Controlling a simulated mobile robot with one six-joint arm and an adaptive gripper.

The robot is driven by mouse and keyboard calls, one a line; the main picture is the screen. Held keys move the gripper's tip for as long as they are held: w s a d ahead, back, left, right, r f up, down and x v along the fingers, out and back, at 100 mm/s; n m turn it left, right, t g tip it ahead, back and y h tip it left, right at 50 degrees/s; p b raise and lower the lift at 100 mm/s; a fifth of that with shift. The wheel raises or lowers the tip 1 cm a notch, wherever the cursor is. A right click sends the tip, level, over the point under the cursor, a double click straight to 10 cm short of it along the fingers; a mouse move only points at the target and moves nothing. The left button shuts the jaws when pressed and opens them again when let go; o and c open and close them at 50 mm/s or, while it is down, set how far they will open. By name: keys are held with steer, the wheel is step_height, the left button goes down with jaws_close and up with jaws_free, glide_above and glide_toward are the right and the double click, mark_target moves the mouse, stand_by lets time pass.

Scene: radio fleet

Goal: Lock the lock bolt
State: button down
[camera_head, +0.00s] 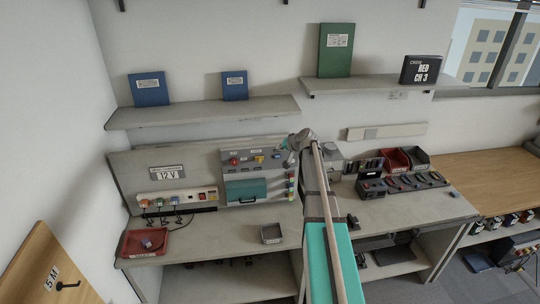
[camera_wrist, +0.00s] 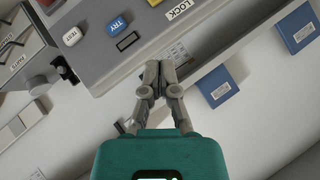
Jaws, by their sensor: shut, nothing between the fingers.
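A grey panel box (camera_head: 254,173) with small coloured controls stands at the back of the bench. In the wrist view its face (camera_wrist: 100,65) carries a LOCK label (camera_wrist: 180,8). A yellow part (camera_wrist: 153,2) beside that label is cut off by the top edge; I cannot tell whether it is the lock bolt. A blue TRY button (camera_wrist: 117,25) and a white button (camera_wrist: 72,36) sit to its left. My gripper (camera_wrist: 158,68) is shut and empty, its fingertips by the panel's edge. Contact cannot be told. In the head view my arm partly hides the panel's right end.
A board marked 12 V (camera_head: 168,175) stands left of the panel. A red tray (camera_head: 143,252) and a grey tray (camera_head: 271,242) lie on the bench. Radios and chargers (camera_head: 400,184) stand at right. A shelf (camera_head: 205,112) overhangs the panel. The bench front between the trays is clear.

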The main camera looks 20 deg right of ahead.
steer(key=b, duration=0.6)
glide_toward(261, 158)
steer(key=w, duration=0.2)
steer(key=w+f, duration=0.1)
steer(key=w, duration=0.1)
steer(key=shift+w+d, duration=0.2)
steer(key=shift+w, duration=0.1)
steer(key=shift+w+a+f+b, duration=0.1)
steer(key=shift+a+f+b, duration=0.35)
steer(key=shift+f+b, duration=0.3)
steer(key=shift+w+a+f+b, duration=0.1)
steer(key=shift+a+f+b, duration=0.45)
steer(key=shift+b, duration=0.25)
steer(key=shift+d, duration=0.1)
